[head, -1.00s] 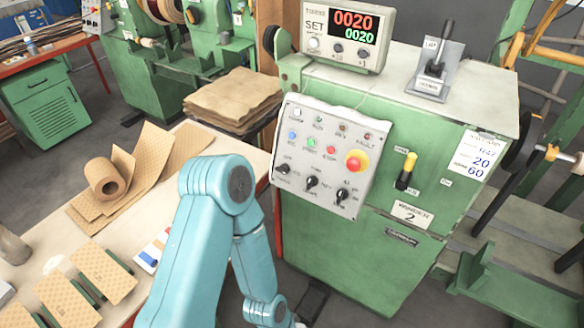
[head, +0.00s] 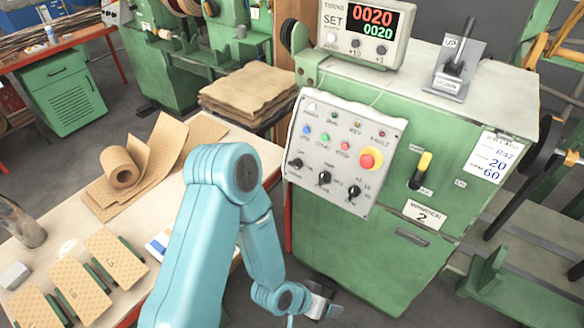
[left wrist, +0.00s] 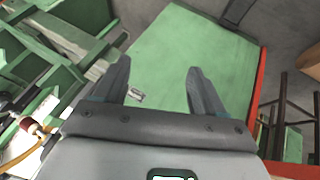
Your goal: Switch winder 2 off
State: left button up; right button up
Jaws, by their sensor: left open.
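Winder 2 is the green cabinet (head: 345,240) right of centre in the head view, with a white "WINDER 2" label (head: 425,215). A switch with a yellow-tipped handle (head: 424,163) is on its front, above the label; the handle points up. The grey control panel (head: 334,190) to its left has lamps, knobs and a red button on yellow (head: 371,158). My left gripper (head: 324,300) is low before the cabinet, below the panel and apart from the switch. In the left wrist view its fingers (left wrist: 158,78) are open and empty, with a green cabinet face beyond. My right gripper is out of view.
A display reading 0020 (head: 361,32) and a lever on a plate (head: 456,65) stand on the cabinet top. A table with a cardboard roll (head: 121,167) and cardboard pieces is at left. Green frame parts (head: 525,270) stand at right.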

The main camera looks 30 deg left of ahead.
pick_arm(q)
jog(key=w+a+r+t+b, duration=0.2)
jog(key=w+a+r+t, duration=0.15)
jog(key=w, duration=0.35)
jog(key=t+y+b, duration=0.4)
jog(key=t+b, duration=0.5)
jog(key=b, duration=0.2)
send_near(293, 166)
jog(key=shift+m, duration=0.4)
jog(key=w+p, duration=0.3)
jog(key=w, duration=0.6)
jog(key=shift+d, duration=0.15)
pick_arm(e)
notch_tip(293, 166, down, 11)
pick_arm(q)
jog(key=c, duration=1.1)
